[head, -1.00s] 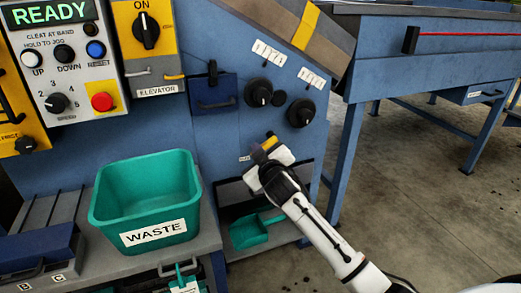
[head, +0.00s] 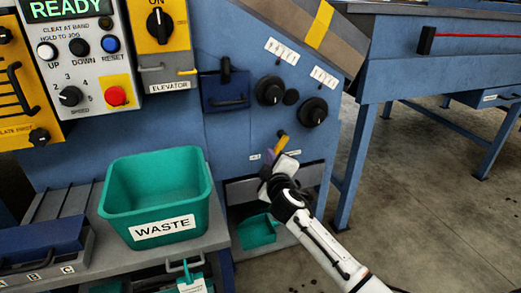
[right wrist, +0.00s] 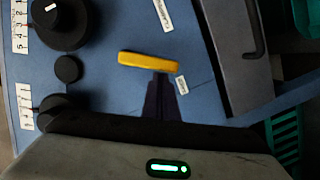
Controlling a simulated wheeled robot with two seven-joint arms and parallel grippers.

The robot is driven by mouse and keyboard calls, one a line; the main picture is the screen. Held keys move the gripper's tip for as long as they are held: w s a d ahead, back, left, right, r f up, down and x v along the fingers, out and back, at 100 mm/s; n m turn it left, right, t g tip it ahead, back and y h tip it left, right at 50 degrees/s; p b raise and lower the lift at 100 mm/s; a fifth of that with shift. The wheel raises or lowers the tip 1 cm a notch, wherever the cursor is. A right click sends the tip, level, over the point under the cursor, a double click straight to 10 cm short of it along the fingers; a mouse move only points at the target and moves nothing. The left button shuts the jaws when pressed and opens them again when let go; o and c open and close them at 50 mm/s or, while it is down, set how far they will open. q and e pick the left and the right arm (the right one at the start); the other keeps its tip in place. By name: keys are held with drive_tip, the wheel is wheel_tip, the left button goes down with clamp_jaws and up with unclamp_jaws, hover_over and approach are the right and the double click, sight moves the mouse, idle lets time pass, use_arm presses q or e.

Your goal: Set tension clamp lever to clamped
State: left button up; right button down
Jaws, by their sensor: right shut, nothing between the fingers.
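The tension clamp lever (head: 281,144) is a short yellow handle low on the blue machine panel, below the two black knobs. It slants in the head view and lies nearly level in the right wrist view (right wrist: 149,62). My right gripper (head: 270,156) is right at the lever, its purple-grey fingers closed together with nothing between them. In the right wrist view the fingertips (right wrist: 161,80) reach the lever's near side; I cannot tell whether they touch. My left gripper is not in view.
A green WASTE bin (head: 165,230) stands on a grey shelf to the left. Black knobs (head: 270,91) (head: 313,111) and a dark blue box (head: 223,91) sit above the lever. Floor at right is clear.

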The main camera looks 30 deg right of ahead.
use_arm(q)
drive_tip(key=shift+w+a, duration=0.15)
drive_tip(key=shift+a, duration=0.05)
use_arm(e)
drive_tip(key=s+a+f+n, duration=0.1)
drive_tip(key=s+a+n, duration=0.2)
drive_tip(key=s+a, duration=0.4)
drive_tip(key=shift+s+f+t+h, duration=0.3)
drive_tip(key=shift+s+h, duration=0.1)
drive_tip(key=shift+s, duration=0.3)
idle(0.4)
